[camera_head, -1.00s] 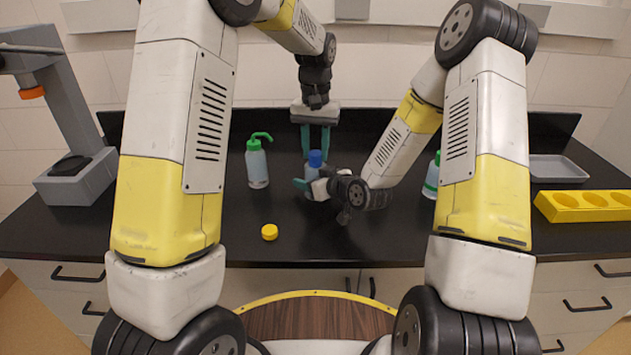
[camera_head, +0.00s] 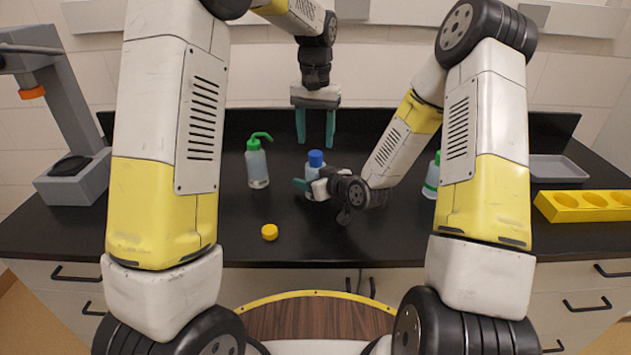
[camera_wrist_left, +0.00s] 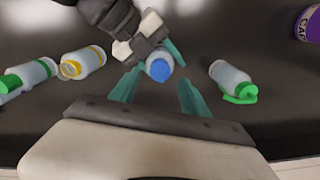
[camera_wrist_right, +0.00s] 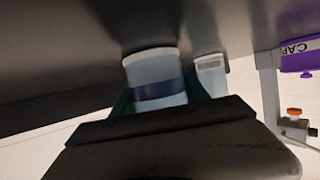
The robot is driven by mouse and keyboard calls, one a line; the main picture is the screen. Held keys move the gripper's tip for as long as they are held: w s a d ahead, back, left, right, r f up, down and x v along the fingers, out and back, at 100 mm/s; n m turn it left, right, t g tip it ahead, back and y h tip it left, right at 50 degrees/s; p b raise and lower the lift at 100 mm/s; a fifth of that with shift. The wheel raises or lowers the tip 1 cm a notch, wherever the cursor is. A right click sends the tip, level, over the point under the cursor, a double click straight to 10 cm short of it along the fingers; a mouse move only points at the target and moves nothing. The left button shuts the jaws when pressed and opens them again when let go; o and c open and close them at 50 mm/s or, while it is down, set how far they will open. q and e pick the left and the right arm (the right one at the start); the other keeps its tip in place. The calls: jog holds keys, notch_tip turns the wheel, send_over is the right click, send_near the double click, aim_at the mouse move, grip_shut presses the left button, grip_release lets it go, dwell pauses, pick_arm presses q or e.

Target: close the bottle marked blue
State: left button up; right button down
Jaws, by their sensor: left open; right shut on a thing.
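The bottle marked blue (camera_head: 317,174) stands upright on the black bench with a blue band (camera_wrist_right: 158,89) round its body. Its blue cap (camera_head: 316,158) sits on top of it and also shows from above in the left wrist view (camera_wrist_left: 159,70). How tightly the cap sits I cannot tell. My right gripper (camera_head: 307,186) is shut on the bottle's body from the side, below the cap. My left gripper (camera_head: 316,143) points down, open and empty, above and behind the cap, apart from it.
A green-topped wash bottle (camera_head: 257,166) stands to the left. A loose yellow cap (camera_head: 269,232) lies near the front edge. Behind my right arm stands a green-marked bottle (camera_head: 431,184); the left wrist view also shows a yellow-ringed bottle (camera_wrist_left: 86,60). A yellow rack (camera_head: 587,205) is at right.

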aim_at(315, 153)
pick_arm(q)
jog(key=shift+r, duration=0.2)
jog(key=shift+c, duration=0.2)
notch_tip(315, 153, up, 4)
jog(key=n, duration=0.3)
jog(key=shift+f, duration=0.25)
jog(key=shift+f, duration=4.05)
grip_shut()
